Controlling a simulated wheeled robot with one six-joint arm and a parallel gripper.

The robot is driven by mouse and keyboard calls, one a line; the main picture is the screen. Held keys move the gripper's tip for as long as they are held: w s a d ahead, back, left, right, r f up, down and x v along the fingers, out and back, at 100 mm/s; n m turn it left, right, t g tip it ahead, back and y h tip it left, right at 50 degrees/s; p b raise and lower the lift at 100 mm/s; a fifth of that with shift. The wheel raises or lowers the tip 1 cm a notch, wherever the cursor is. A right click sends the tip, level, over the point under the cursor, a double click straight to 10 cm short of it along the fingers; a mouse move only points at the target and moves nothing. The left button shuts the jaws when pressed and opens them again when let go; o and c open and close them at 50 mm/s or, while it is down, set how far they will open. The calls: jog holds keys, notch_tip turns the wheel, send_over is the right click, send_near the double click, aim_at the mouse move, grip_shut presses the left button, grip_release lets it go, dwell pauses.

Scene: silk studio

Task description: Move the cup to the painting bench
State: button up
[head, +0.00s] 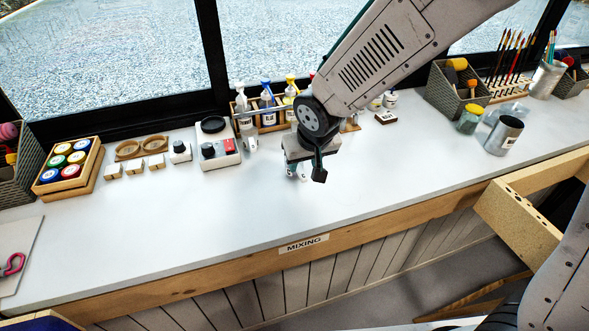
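A grey metal cup (504,136) with a small label stands upright on the right part of the white bench marked "MIXING" (130,238). It is the likeliest match for the task's cup. My gripper (297,174) points down over the middle of this bench, well to the left of the cup and apart from it. Its fingers are small and partly hidden by my wrist, so I cannot tell whether they are open or shut. No bench marked as the painting bench shows.
Right of my gripper, a yellow-lidded jar (469,119) stands close beside the cup. A brush-filled metal holder (547,80) and a grey basket (446,95) stand behind. Paint pots (68,167) and a scale (219,153) are at left. The bench's front middle is clear.

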aim_at(300, 169)
jog(key=x, duration=0.3)
jog(key=shift+a+f, duration=0.3)
jog(key=shift+a, duration=0.1)
jog(key=shift+w+f, duration=0.3)
jog(key=shift+f, duration=0.25)
grip_shut()
